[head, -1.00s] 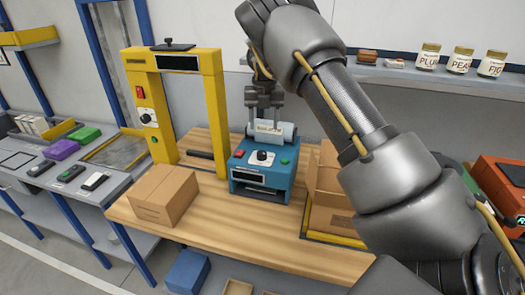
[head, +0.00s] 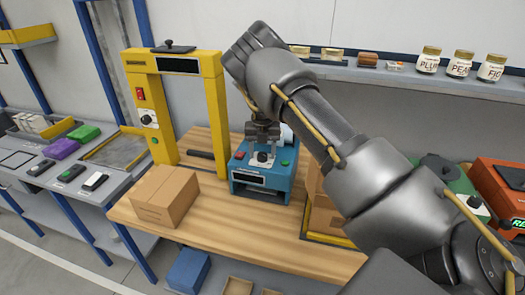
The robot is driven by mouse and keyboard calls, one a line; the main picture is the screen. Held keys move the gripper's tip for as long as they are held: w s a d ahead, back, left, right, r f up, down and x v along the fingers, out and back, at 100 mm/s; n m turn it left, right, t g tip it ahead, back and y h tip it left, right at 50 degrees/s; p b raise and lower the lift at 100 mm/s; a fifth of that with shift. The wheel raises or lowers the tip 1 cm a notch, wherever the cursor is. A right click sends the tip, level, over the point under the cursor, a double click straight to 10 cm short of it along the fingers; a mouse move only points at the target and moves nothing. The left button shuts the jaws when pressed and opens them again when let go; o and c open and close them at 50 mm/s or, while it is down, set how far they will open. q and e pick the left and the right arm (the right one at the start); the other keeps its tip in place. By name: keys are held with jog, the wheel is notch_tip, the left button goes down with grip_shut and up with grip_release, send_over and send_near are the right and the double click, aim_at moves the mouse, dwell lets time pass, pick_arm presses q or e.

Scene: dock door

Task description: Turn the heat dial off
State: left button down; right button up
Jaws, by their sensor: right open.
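The blue machine (head: 240,178) stands on the wooden table with a white roll at its top. Its pale dial (head: 262,158) is on the sloping front panel, between a red button (head: 239,155) and a green one (head: 284,162). My right gripper (head: 262,154) is open and points down at this dial, its fingers over or around it; whether they touch it I cannot tell. The yellow arch (head: 207,100) also has a dial (head: 149,118), below a red switch (head: 140,94). No label reading heat is legible on either. My left gripper is out of view.
A cardboard box (head: 165,196) stands on the wooden table (head: 235,232), left of the blue machine. More boxes (head: 322,215) stand close on its right, under my right arm. A shelf with several jars (head: 461,63) runs along the back wall. The table front is clear.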

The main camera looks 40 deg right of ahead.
jog(key=shift+w, duration=0.1)
jog(key=c, duration=1)
